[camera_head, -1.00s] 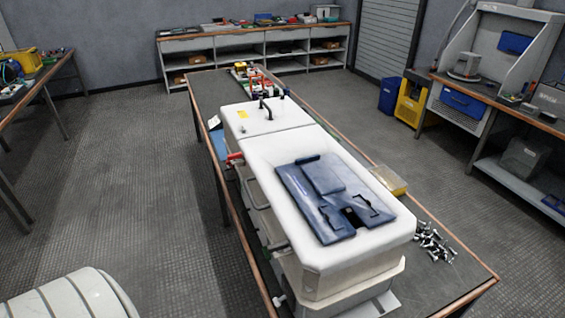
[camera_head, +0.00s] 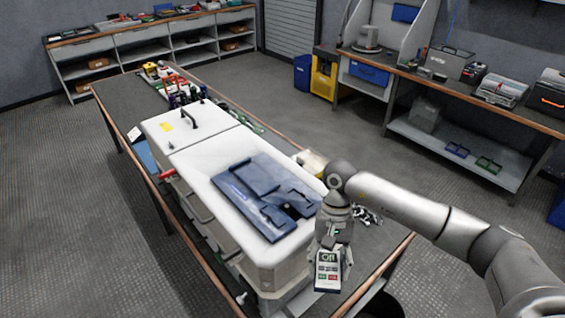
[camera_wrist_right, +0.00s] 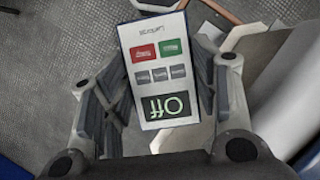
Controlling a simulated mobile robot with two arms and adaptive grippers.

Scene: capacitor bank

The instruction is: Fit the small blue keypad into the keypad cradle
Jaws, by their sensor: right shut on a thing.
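The small keypad (camera_head: 327,272) has a white face, blue edges, a display reading "Off" and red, green and grey buttons. My right gripper (camera_head: 331,246) is shut on it and holds it at the near right corner of the white capacitor bank (camera_head: 205,205). In the right wrist view the keypad (camera_wrist_right: 161,65) sits between the two fingers of the gripper (camera_wrist_right: 162,85), its display toward the palm. A dark blue panel (camera_head: 250,182) with a raised block and cut-outs lies on top of the bank. I cannot tell which part is the keypad cradle. My left gripper is not in view.
The bank stands on a long wood-edged table (camera_head: 118,104). Loose bolts (camera_head: 368,214) and a yellowish box (camera_head: 311,160) lie on its right side. A black handle (camera_head: 192,117) rises from the bank's far end. A workbench (camera_head: 460,97) stands at the right.

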